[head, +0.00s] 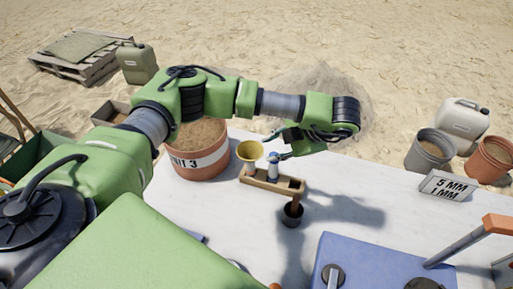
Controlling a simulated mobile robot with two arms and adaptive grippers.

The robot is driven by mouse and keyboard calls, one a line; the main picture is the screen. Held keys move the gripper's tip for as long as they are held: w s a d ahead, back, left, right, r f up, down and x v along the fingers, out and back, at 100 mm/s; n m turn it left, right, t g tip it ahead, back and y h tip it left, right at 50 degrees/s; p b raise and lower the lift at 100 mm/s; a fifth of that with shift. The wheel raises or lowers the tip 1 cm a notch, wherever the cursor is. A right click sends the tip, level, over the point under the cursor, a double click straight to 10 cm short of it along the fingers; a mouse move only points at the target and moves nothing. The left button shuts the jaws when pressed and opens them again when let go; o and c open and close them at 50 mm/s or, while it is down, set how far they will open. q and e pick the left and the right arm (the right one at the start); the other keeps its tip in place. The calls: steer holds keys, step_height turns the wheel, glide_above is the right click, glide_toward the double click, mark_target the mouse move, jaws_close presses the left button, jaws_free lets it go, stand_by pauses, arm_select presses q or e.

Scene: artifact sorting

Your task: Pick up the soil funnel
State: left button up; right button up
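The soil funnel (250,151), a yellow cone with a pale lower part, stands upright at the left end of a small wooden rack (284,184) on the white table. A small whitish-blue bottle-like item (273,168) stands beside it in the rack. My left gripper (264,147) reaches in from the right, just above and beside the funnel. Its fingers are spread apart and hold nothing that I can see. Whether a finger touches the funnel cannot be told. My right gripper is out of view.
A large terracotta pot of soil (203,164) stands close behind the rack at left. A small dark cup (292,215) is in front. A blue case (380,262), a sign (447,186) and two buckets (430,151) are at right. The table's middle right is clear.

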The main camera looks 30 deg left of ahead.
mark_target(253, 157)
arm_select(q)
steer(key=x, duration=1.2)
steer(key=shift+d, duration=0.15)
steer(key=shift+a+f, duration=0.2)
steer(key=shift+f, duration=0.2)
jaws_close()
